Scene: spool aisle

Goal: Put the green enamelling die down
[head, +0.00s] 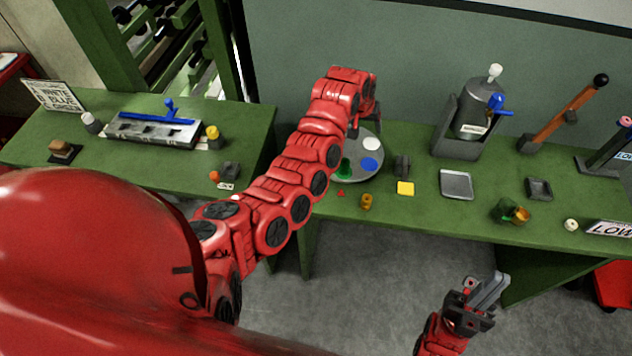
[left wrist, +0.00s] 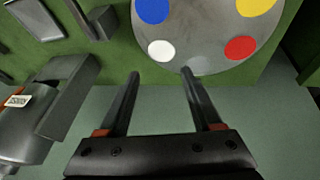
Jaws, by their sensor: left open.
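A small orange-yellow piece (head: 366,202) lies near the front edge. A gap separates the two green benches.

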